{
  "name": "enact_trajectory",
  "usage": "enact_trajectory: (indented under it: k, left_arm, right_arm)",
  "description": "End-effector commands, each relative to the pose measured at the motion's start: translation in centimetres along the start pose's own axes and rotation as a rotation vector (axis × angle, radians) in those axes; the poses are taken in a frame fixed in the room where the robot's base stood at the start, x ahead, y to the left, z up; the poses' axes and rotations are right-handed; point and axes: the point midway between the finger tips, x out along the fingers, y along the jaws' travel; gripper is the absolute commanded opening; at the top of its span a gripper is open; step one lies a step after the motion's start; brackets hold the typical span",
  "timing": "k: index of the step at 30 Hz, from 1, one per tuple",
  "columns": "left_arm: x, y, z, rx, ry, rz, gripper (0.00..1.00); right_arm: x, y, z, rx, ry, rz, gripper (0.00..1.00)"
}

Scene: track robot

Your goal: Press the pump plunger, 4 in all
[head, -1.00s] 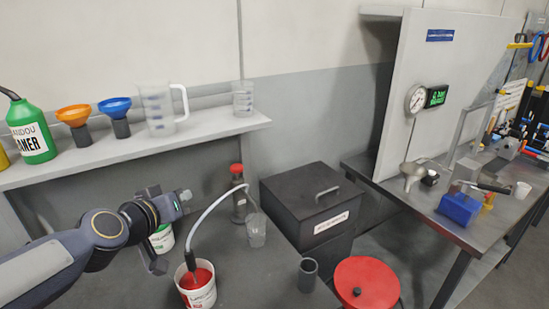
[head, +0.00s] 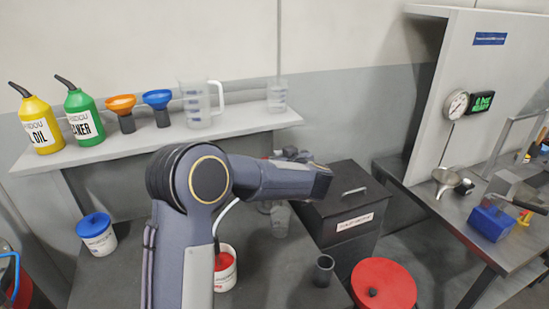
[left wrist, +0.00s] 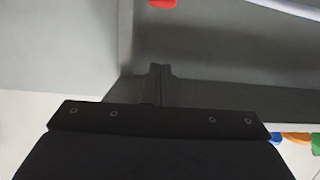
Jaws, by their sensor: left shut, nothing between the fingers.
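The pump is mostly hidden behind my left arm in the head view. Its curved pale hose (head: 226,214) shows beside the arm and runs down to the white bucket of red liquid (head: 226,268). A red piece, which looks like the plunger's knob (left wrist: 162,3), shows at the top edge of the left wrist view, beyond my fingers and apart from them. My left gripper (left wrist: 158,78) is shut and empty. In the head view the forearm largely covers it, so its height over the plunger cannot be told. My right gripper is not in view.
A clear beaker (head: 280,220) stands on the bench by the arm. A black lidded box (head: 345,212) is to the right, with a dark cup (head: 323,270) and red round lid (head: 383,284) in front. The shelf (head: 230,128) holds bottles, funnels and jugs.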

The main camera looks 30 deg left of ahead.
Motion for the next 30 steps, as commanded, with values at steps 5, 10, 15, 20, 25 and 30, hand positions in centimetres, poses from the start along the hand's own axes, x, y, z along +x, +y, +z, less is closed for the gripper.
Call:
enact_trajectory:
  k: [5,10,15,20,25,30]
  left_arm:
    - [0.2,0.0,0.0,-0.001,0.0,0.001,0.0]
    - [1.9,-0.1,-0.2,-0.001,0.0,-0.001,0.0]
    - [5.4,-0.1,-0.2,-0.001,-0.001,-0.002,0.0]
    - [8.9,-0.1,-0.2,-0.001,-0.001,-0.001,0.0]
    - [10.5,0.1,1.7,0.003,-0.003,0.003,0.0]
    - [10.9,0.0,3.4,0.001,-0.001,0.003,0.0]
  right_arm:
    - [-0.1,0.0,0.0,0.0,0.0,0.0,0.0]
    - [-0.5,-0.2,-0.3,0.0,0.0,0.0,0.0]
    - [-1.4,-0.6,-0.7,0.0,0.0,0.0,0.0]
    - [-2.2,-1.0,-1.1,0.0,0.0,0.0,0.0]
    - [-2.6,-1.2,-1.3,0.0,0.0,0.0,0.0]
    - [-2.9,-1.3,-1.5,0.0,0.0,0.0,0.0]
